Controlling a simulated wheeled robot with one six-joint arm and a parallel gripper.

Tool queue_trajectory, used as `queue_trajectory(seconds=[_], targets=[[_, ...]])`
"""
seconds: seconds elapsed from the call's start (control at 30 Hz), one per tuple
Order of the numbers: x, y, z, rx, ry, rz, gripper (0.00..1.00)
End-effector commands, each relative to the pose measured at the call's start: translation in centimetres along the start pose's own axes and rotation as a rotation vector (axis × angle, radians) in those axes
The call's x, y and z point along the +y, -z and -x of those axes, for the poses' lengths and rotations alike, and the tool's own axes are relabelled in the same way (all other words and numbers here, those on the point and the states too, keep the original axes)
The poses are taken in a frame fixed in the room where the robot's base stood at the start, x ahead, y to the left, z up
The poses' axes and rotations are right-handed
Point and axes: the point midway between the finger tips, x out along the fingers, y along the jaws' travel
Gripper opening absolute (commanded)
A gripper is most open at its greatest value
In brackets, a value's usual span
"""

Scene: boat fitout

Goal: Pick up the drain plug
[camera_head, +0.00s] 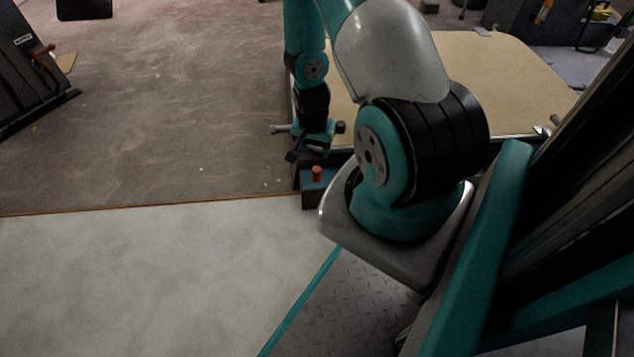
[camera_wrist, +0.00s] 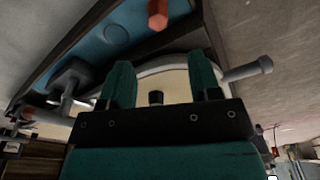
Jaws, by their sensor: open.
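A small orange-red peg stands upright on a blue-topped box; it looks like the drain plug (camera_head: 317,173). It also shows at the top edge of the wrist view (camera_wrist: 158,14), where its end looks six-sided. My gripper (camera_head: 310,150) is above and just behind the peg in the head view. In the wrist view my gripper's two teal fingers (camera_wrist: 162,78) are apart, with no object clearly held between them. The peg lies beyond the fingertips, apart from them. A small dark knob (camera_wrist: 156,97) shows between the fingers; I cannot tell what it belongs to.
The blue-topped box (camera_head: 311,201) sits beside the tan table (camera_head: 480,60). A grey fitting (camera_wrist: 68,82) and a round mark lie on its blue top. A grey rod end (camera_wrist: 250,69) juts out right of the fingers. Open brown floor (camera_head: 150,120) lies to the left.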

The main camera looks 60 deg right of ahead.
Motion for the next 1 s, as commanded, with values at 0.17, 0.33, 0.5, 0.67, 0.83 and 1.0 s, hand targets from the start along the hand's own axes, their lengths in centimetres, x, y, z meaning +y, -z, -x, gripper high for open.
queue_trajectory(seconds=[0.17,0.33,0.5,0.67,0.83,1.0], targets=[[0.0,-0.1,-4.5,-0.001,0.000,0.000,0.57],[-0.1,-0.1,-5.9,0.000,0.001,0.002,0.57],[0.0,-0.1,-6.5,0.000,0.001,0.002,0.57],[0.1,-0.3,-8.5,-0.001,0.001,0.002,0.57],[0.2,-0.4,-10.9,-0.001,0.000,0.002,0.57],[0.2,-0.3,-11.2,-0.001,0.001,0.002,0.57]])
